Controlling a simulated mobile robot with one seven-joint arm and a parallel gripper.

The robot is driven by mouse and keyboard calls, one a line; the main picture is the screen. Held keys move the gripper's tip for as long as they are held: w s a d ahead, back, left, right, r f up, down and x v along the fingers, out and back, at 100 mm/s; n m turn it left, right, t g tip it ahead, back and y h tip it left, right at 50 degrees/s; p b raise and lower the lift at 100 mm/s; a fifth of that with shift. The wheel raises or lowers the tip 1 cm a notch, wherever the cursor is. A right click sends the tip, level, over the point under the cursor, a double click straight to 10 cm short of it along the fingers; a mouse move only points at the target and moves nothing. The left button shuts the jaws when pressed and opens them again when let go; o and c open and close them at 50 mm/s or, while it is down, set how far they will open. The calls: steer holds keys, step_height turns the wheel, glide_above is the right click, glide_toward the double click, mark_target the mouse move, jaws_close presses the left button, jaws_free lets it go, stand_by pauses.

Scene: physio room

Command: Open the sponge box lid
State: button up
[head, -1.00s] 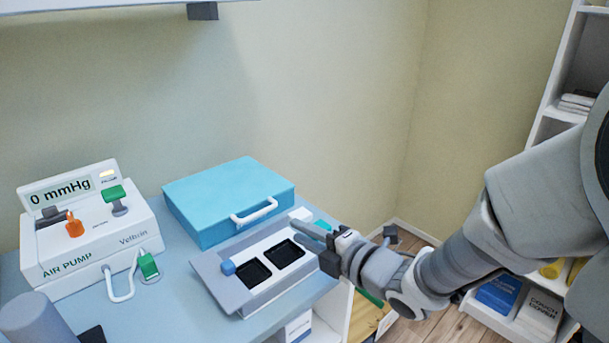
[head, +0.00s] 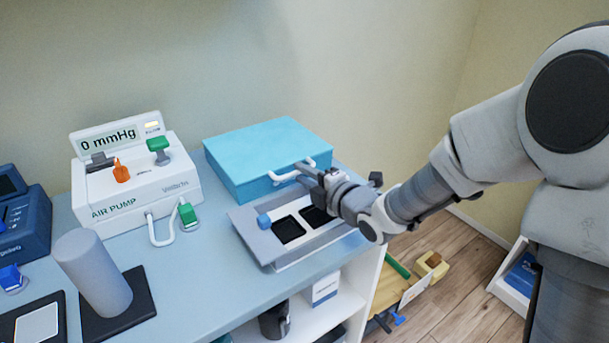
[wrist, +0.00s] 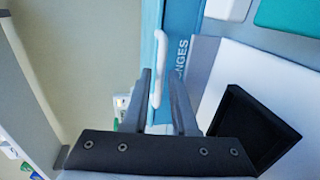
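The sponge box (head: 265,150) is a light blue box with a closed lid, at the back of the counter in the head view. Its white bar handle (head: 285,177) is on the front side; the wrist view shows the handle (wrist: 160,62) and part of the label, "NGES". My gripper (head: 303,170) is at the right part of the handle. In the wrist view my gripper (wrist: 160,78) has its two fingers apart, with the handle's end between the tips. A gap seems to show beside the handle; contact is unclear.
A grey-white tray (head: 262,244) with black wells and a blue knob lies just in front of the box. The air pump (head: 135,190) stands to the left, with a grey cylinder (head: 92,270) before it. The counter's edge drops to a shelf at front right.

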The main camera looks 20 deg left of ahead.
jaws_close()
stand_by(1.4)
